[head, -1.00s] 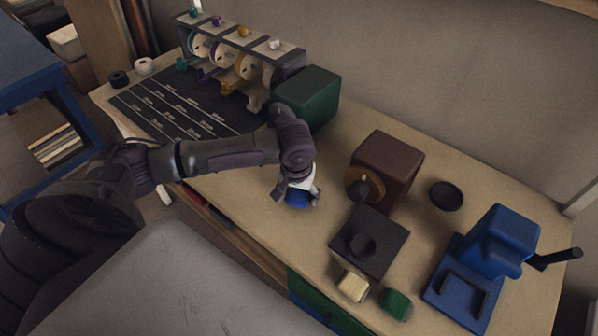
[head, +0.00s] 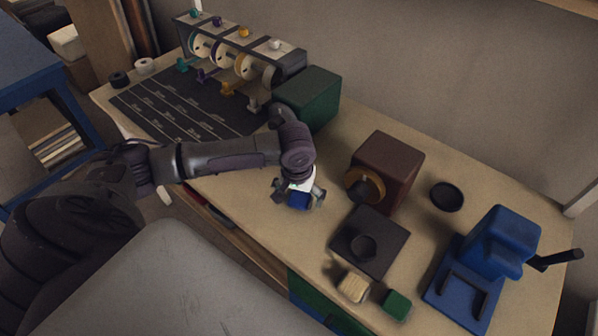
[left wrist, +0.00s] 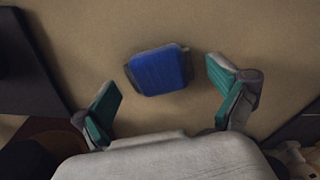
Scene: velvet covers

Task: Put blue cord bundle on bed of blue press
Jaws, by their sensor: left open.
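The blue cord bundle (head: 298,200) lies on the workbench below my left gripper; its top shows as a rounded blue block in the left wrist view (left wrist: 159,71). My left gripper (head: 300,196) is open above the bundle. In the left wrist view its teal-padded fingers (left wrist: 165,98) are spread apart, with the bundle ahead of and between them, not visibly touching. The blue press (head: 503,240) stands at the right end of the bench, with a dark handle at its right. Its flat blue bed (head: 462,296) shows in front, empty. My right gripper is not in view.
Between bundle and press stand a maroon box with a tan wheel (head: 388,170), a dark square block with a round knob (head: 369,242), a beige block (head: 353,287) and a green block (head: 397,304). A black dish (head: 446,196) lies behind. A green box (head: 309,99) and spool rack stand left.

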